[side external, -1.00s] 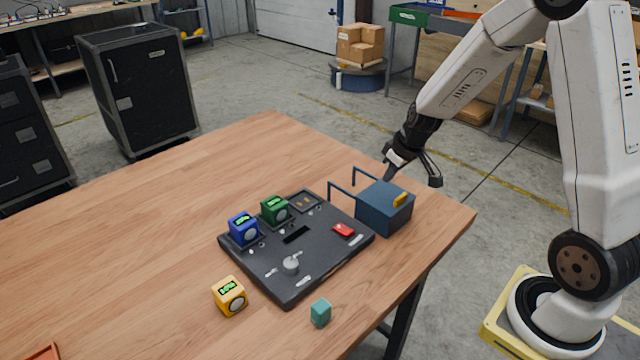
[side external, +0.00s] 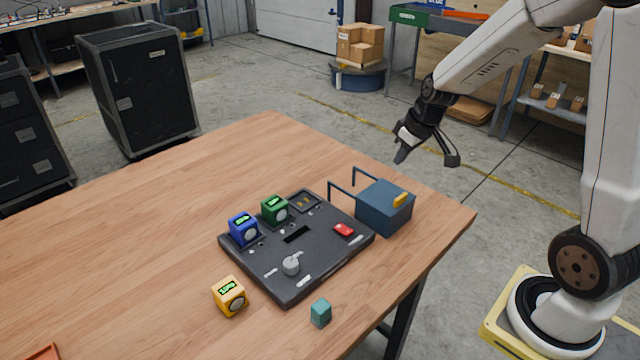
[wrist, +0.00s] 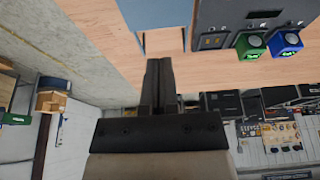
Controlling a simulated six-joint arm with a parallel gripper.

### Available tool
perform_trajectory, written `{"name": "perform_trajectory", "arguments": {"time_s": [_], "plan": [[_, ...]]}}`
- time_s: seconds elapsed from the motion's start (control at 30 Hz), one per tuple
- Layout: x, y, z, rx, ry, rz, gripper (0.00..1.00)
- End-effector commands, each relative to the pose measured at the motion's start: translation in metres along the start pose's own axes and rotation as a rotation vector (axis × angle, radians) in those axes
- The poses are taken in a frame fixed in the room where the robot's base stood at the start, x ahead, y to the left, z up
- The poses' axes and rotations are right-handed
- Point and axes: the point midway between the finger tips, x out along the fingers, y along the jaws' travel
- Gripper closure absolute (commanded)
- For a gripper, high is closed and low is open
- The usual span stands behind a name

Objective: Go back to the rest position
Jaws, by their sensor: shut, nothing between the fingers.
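My gripper (side external: 402,156) is shut and empty in the side view. It hangs in the air above and behind the blue-grey tote (side external: 384,208), apart from it. In the wrist view my gripper's fingers (wrist: 158,66) are together, with nothing between them. Part of the tote (wrist: 165,42) also shows at the top of the wrist view.
A dark board (side external: 290,275) lies left of the tote, holding a blue cube (side external: 243,229), a green cube (side external: 274,210) and a red switch (side external: 344,230). A yellow cube (side external: 229,296) and a teal block (side external: 320,312) lie in front of it. The table's left side (side external: 130,230) is mostly clear.

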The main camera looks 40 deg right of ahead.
Motion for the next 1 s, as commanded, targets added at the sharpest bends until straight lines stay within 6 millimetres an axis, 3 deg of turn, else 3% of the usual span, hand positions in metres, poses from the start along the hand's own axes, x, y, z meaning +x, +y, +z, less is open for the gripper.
{"name": "perform_trajectory", "arguments": {"time_s": [0.27,0.4,0.6,0.8,1.0], "plan": [[0.002,-0.050,0.024,-0.005,-0.039,-0.007,1.00],[0.002,-0.086,0.049,-0.005,-0.066,-0.008,1.00],[0.000,-0.125,0.087,-0.006,-0.095,-0.005,1.00],[-0.001,-0.139,0.105,-0.003,-0.106,-0.003,1.00],[-0.001,-0.140,0.107,0.000,-0.106,-0.002,1.00]]}}
